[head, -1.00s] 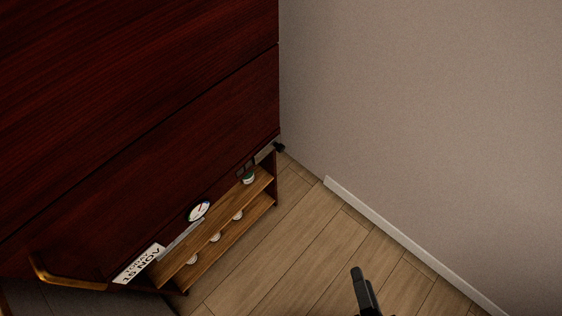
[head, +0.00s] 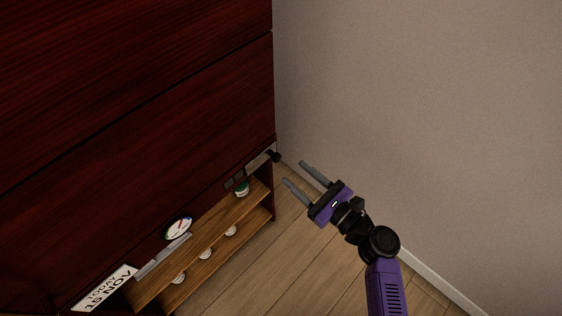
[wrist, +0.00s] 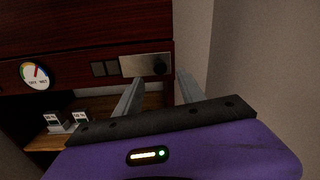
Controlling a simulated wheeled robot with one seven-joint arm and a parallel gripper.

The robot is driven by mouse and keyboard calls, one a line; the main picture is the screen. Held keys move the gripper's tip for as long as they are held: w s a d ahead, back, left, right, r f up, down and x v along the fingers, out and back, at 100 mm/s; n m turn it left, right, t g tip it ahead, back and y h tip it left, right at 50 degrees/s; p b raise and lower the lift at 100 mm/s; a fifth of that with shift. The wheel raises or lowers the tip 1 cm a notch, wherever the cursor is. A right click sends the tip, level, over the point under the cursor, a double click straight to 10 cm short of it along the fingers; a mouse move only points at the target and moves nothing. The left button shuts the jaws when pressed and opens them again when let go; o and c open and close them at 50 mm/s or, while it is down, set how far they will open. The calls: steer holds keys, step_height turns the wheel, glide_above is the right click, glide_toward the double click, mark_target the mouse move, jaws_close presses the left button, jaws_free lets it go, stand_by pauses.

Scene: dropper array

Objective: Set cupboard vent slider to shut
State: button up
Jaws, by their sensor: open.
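The cupboard vent slider appears to be a pale metal plate (head: 258,163) with a black knob (head: 275,156) at its right end, low on the dark red cupboard front near its right edge. In the wrist view the plate (wrist: 133,67) lies to the right of two dark vent openings (wrist: 105,68), which look uncovered. My gripper (head: 294,172) is open and empty, to the right of the knob in the head view. In the wrist view its fingers (wrist: 160,78) point toward the knob (wrist: 160,66), apart from it as far as I can tell.
A round dial (head: 178,228) is on the cupboard front left of the vent. Below is an open wooden shelf (head: 215,216) with small white items and a green-topped jar (head: 242,189). A grey wall (head: 420,110) stands close on the right. A printed sign (head: 105,288) is at lower left.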

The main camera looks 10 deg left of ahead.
mark_target(278, 159)
steer(key=b+x, duration=0.1)
steer(key=x, duration=0.6)
jaws_close()
stand_by(1.4)
